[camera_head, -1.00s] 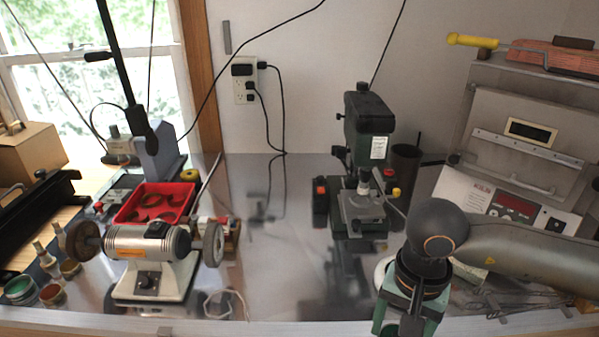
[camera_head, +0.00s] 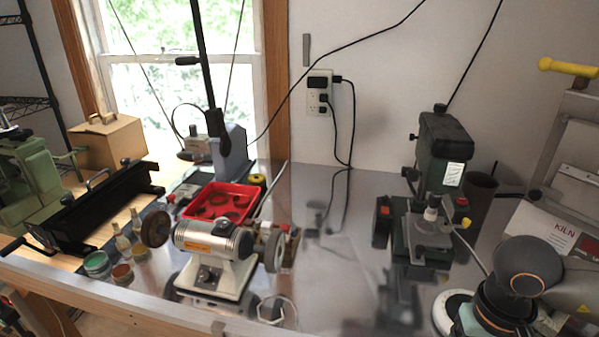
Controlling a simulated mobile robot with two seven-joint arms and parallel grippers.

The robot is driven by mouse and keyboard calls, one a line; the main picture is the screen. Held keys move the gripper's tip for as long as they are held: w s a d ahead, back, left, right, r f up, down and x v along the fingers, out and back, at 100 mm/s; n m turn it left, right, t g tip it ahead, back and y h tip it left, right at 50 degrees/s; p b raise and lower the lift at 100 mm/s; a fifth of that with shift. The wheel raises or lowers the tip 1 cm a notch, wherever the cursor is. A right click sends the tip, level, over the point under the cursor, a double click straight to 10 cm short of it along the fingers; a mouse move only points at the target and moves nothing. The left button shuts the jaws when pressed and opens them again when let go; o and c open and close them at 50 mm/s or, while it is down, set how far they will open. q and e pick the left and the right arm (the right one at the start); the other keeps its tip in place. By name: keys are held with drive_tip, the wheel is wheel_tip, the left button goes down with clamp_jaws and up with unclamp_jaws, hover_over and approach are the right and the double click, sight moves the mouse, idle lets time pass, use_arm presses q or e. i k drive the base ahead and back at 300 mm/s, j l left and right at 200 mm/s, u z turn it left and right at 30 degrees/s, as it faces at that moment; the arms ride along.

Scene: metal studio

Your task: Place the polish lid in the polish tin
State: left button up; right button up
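Small round tins stand at the left of the bench: a green one (camera_head: 97,264) and one with reddish-brown contents (camera_head: 122,274). I cannot tell which is the polish tin, and I cannot make out the polish lid for certain. A pale round disc (camera_head: 448,314) lies at the lower right, partly hidden behind my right gripper (camera_head: 480,322). My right arm comes in from the right edge. The gripper's fingers are cut off by the bottom edge, so its opening and anything in it are hidden. My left gripper is not in view.
A bench grinder (camera_head: 208,250) stands right of the tins, before a red tray (camera_head: 218,203). Small bottles (camera_head: 122,238) stand just behind the tins. A green drill press (camera_head: 440,180) stands right of centre. The metal bench top (camera_head: 325,250) between grinder and press is mostly clear.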

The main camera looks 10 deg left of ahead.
sight(95, 260)
drive_tip(key=u, duration=1.2)
drive_tip(key=i+j+u, duration=0.15)
drive_tip(key=j, duration=0.15)
drive_tip(key=i+j+u, duration=0.2)
drive_tip(key=j, duration=0.15)
drive_tip(key=i+j, duration=0.2)
drive_tip(key=j, duration=0.15)
drive_tip(key=i+j, duration=0.2)
drive_tip(key=j, duration=0.15)
drive_tip(key=i+j, duration=0.2)
drive_tip(key=j, duration=0.1)
